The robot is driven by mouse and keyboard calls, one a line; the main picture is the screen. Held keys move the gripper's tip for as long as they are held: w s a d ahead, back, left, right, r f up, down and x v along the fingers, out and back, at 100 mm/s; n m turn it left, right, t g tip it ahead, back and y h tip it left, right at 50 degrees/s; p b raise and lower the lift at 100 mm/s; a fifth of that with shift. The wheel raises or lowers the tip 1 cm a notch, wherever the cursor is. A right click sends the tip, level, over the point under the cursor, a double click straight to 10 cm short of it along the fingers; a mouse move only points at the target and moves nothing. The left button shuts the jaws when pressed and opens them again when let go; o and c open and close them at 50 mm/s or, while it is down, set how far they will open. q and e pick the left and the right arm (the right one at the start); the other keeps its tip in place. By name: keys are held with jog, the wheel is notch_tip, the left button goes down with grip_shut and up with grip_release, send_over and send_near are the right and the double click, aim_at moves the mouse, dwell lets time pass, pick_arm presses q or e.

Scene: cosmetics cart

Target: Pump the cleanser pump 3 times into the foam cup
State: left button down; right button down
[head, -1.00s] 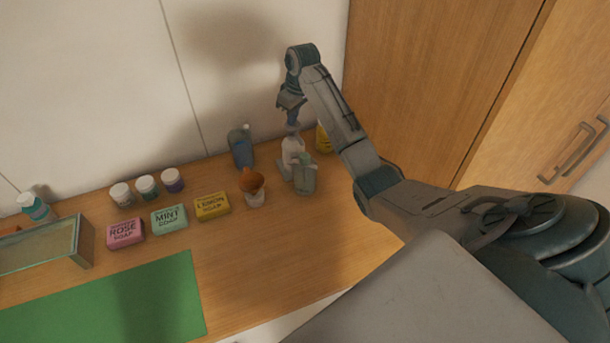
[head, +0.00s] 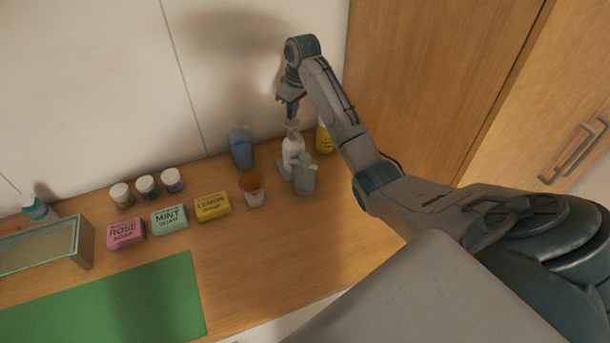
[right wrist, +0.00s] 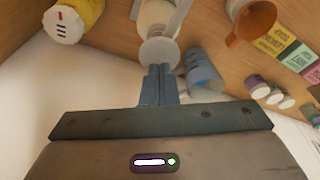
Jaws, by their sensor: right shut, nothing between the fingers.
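The cleanser pump, a white bottle (head: 292,150), stands upright near the back wall. Its round pump head and nozzle show in the right wrist view (right wrist: 158,50). My right gripper (head: 291,115) is above the pump head, pointing down, shut and empty. In the right wrist view its fingertips (right wrist: 158,69) overlap the edge of the pump head; I cannot tell whether they touch it. My left gripper is not in view.
A blue bottle (head: 241,150) is behind left, a yellow one (head: 324,138) at right. Soaps, including the lemon soap (head: 211,207), and several small jars lie left. The counter front (head: 260,260) is clear.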

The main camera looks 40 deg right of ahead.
notch_tip(320, 180, up, 6)
dwell(0.5)
dwell(0.5)
